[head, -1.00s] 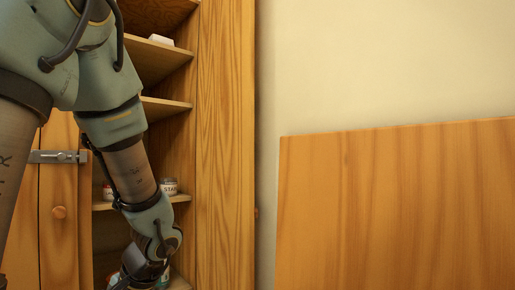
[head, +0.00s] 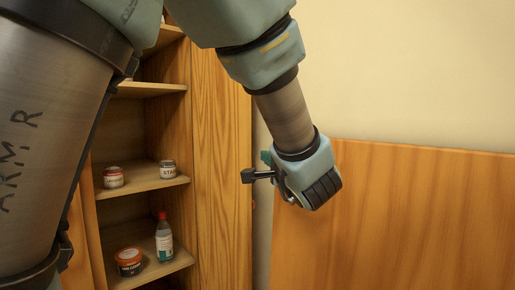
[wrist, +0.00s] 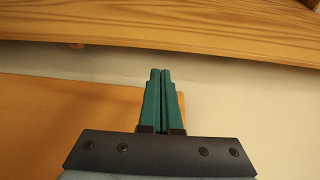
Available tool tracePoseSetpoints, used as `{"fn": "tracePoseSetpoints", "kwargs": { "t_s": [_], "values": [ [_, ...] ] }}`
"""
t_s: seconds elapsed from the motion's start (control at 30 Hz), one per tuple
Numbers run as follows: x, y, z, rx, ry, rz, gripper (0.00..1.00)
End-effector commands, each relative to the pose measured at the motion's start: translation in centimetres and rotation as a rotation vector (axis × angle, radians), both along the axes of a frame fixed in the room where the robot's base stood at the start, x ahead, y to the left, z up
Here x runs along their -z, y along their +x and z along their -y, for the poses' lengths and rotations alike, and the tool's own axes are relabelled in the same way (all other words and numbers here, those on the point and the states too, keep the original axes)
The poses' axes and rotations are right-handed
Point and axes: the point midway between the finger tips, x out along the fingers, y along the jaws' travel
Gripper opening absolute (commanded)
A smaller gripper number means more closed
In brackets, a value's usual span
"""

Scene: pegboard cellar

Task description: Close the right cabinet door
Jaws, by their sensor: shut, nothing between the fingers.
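The right cabinet door (head: 222,150) stands open, its wood-grained inner face showing beside the shelves in the head view. Its small knob (head: 253,204) peeks past its right edge. In the wrist view the door (wrist: 200,32) runs across the top, with the knob (wrist: 77,46) at upper left. My gripper (head: 265,157) is to the right of the door's edge, on its outer side; the wrist hides part of it. In the wrist view its teal fingers (wrist: 160,72) are shut and empty, pointing toward the door with a visible gap.
The open cabinet shelf (head: 145,182) holds two small jars; below stand a red-capped bottle (head: 164,240) and a tub (head: 129,262). A wooden panel (head: 400,220) stands at right against the pale wall. The room between door and panel is narrow.

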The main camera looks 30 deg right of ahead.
Motion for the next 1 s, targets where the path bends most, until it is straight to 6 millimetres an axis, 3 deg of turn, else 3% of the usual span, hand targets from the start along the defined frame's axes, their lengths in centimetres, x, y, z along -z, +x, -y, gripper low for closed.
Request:
{"fn": "tracePoseSetpoints", "kwargs": {
  "t_s": [0.53, 0.7, 1.0],
  "values": [
    [-0.1, 8.3, 1.5, -0.003, 0.003, 0.000, 0.00],
    [0.0, 9.4, 1.7, -0.002, 0.002, -0.002, 0.00],
    [0.1, 9.6, 1.7, -0.002, 0.001, -0.002, 0.00]
  ]
}}
